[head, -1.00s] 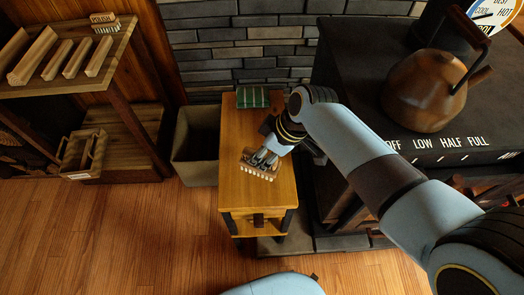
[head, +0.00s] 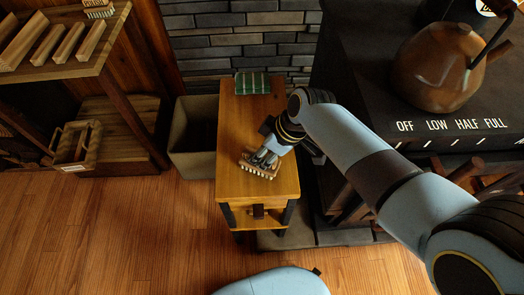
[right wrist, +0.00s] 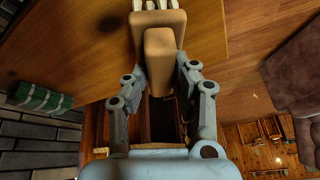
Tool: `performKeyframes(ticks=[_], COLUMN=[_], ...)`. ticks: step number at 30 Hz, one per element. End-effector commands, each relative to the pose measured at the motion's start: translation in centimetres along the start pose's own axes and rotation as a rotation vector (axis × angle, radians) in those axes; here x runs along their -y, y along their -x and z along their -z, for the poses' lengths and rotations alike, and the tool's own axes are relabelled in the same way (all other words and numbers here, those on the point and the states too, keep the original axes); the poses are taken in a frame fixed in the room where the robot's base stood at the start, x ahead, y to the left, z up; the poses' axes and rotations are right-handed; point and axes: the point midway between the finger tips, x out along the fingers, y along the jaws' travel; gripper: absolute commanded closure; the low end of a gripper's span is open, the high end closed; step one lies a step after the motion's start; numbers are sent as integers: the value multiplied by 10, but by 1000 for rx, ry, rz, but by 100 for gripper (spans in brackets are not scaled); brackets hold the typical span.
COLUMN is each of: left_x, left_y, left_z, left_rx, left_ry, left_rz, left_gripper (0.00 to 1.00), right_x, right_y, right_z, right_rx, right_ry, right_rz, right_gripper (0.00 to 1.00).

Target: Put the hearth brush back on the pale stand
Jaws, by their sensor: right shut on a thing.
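The hearth brush (head: 260,170) is a pale wooden block with light bristles. It is at the front part of a small wooden side table (head: 235,120); I cannot tell whether it touches the top. My right gripper (head: 268,156) reaches down to it from the right. In the right wrist view the fingers (right wrist: 160,72) are shut on the brush's tan wooden handle (right wrist: 159,60), with the bristles at the top edge. I cannot make out for certain which thing is the pale stand. My left gripper is not in view.
A folded green plaid cloth (head: 252,83) lies at the table's back. A grey bin (head: 192,165) stands left of the table. A wooden shelf (head: 110,40) holds pale wooden pieces and a small brush (head: 98,10). A copper kettle (head: 435,70) sits on the dark stove (head: 350,60).

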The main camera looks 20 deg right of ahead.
Motion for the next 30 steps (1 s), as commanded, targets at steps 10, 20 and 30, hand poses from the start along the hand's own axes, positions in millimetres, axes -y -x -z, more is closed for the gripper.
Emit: performKeyframes(ticks=[10,20,30], left_x=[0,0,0], left_y=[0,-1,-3], left_z=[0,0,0], left_rx=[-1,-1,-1], left_ry=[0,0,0], left_rz=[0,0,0], left_gripper=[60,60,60], right_x=[0,0,-1], right_y=[0,-1,-5], right_z=[0,0,-2], right_rx=[-1,0,-1], right_ry=[0,0,0], right_rz=[0,0,0], right_gripper=[100,100,74])
